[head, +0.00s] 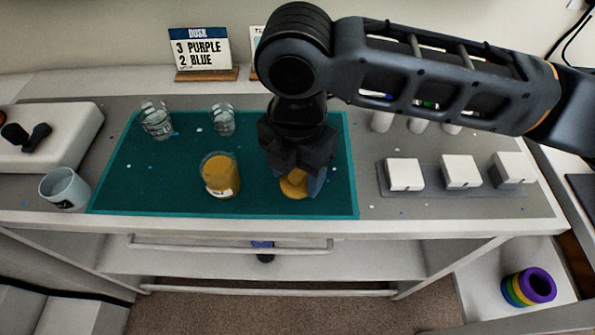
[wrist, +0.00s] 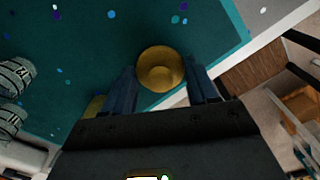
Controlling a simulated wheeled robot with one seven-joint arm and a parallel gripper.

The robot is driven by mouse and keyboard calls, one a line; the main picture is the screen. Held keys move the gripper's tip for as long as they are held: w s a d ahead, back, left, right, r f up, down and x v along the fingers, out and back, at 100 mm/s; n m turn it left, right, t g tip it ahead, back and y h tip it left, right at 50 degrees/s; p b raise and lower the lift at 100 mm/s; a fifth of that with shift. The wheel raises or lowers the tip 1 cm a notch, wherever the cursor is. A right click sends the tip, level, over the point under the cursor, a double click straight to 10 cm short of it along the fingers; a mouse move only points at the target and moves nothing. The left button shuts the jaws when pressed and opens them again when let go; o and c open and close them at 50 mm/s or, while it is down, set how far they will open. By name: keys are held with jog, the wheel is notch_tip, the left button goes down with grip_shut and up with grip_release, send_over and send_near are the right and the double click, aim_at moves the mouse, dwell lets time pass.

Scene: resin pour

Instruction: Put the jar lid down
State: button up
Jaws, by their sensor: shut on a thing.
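The round gold-yellow jar lid (head: 293,184) is between the fingers of my gripper (head: 300,178), low at the right part of the teal mat (head: 190,202). My gripper is shut on it. In the wrist view the lid (wrist: 160,68) shows between the two dark blue fingers (wrist: 163,88). I cannot tell whether it touches the mat. A glass jar (head: 220,175) with amber-yellow contents and a pale label stands on the mat left of my gripper. A bit of yellow also shows beside the left finger in the wrist view.
Two clear glass cups (head: 156,121) (head: 223,120) stand at the mat's back left. A pale mug (head: 64,189) is left of the mat. White blocks (head: 405,174) sit on a grey strip at right. A card (head: 200,48) stands behind. The mat's front left is clear.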

aim_at(298, 174)
jog(key=shift+f, duration=0.65)
jog(key=shift+f, duration=0.1)
jog(key=o, duration=1)
notch_tip(298, 174, up, 12)
jog(key=shift+r+b, duration=0.15)
jog(key=shift+b, duration=0.25)
